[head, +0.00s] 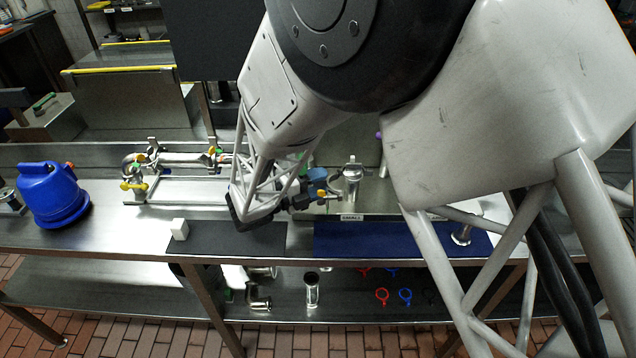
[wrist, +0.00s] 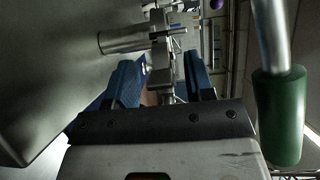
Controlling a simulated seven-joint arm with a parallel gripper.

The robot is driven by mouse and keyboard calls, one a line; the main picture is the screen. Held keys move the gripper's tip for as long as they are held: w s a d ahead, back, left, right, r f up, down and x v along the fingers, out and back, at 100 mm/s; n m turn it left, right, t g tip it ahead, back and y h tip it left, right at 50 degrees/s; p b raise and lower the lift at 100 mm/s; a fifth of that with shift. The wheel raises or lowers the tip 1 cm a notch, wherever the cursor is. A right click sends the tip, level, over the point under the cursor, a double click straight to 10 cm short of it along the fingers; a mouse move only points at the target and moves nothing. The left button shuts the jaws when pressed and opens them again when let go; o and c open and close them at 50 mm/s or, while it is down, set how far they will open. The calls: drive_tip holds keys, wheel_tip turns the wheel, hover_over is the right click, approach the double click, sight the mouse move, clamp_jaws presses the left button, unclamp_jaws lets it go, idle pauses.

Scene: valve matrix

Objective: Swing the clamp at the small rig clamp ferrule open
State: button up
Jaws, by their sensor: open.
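The small rig (head: 352,185) is an upright steel pipe piece behind the label "SMALL" (head: 351,217) in the head view. In the wrist view a steel pipe end (wrist: 122,39) and clamp hardware (wrist: 160,55) show just beyond the fingertips. My gripper (head: 312,190) is at the left of the small rig. In the wrist view its two blue fingers (wrist: 163,82) are apart, with a metal part of the clamp between or just beyond them. I cannot tell whether they touch it. My arm hides part of the rig area, and the clamp's exact state is unclear.
A longer pipe rig (head: 185,160) with yellow and green knobs stands left. A blue jug (head: 50,193) is at far left. A green cylinder (wrist: 279,115) is close on the wrist view's right.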

clamp_jaws()
drive_tip(key=shift+w+g, duration=0.15)
drive_tip(key=shift+g, duration=0.15)
drive_tip(key=shift+w+a+m+g+h, duration=0.25)
drive_tip(key=shift+m+g+h, duration=0.2)
drive_tip(key=shift+m+g, duration=0.4)
drive_tip(key=shift+w+a+m+g+h, duration=0.1)
drive_tip(key=shift+w+m+g+h, duration=0.35)
drive_tip(key=shift+g, duration=0.6)
drive_tip(key=shift+s, duration=0.15)
unclamp_jaws()
drive_tip(key=shift+s+d+n+t, duration=0.1)
drive_tip(key=shift+s+n+t, duration=0.2)
drive_tip(key=shift+t, duration=0.5)
drive_tip(key=shift+s+d+n+t+y, duration=0.2)
drive_tip(key=shift+n+t+y, duration=0.2)
drive_tip(key=shift+t, duration=0.25)
drive_tip(key=shift+s+d+n+t+y, duration=0.15)
drive_tip(key=shift+n+t+y, duration=0.25)
drive_tip(key=shift+t, duration=0.25)
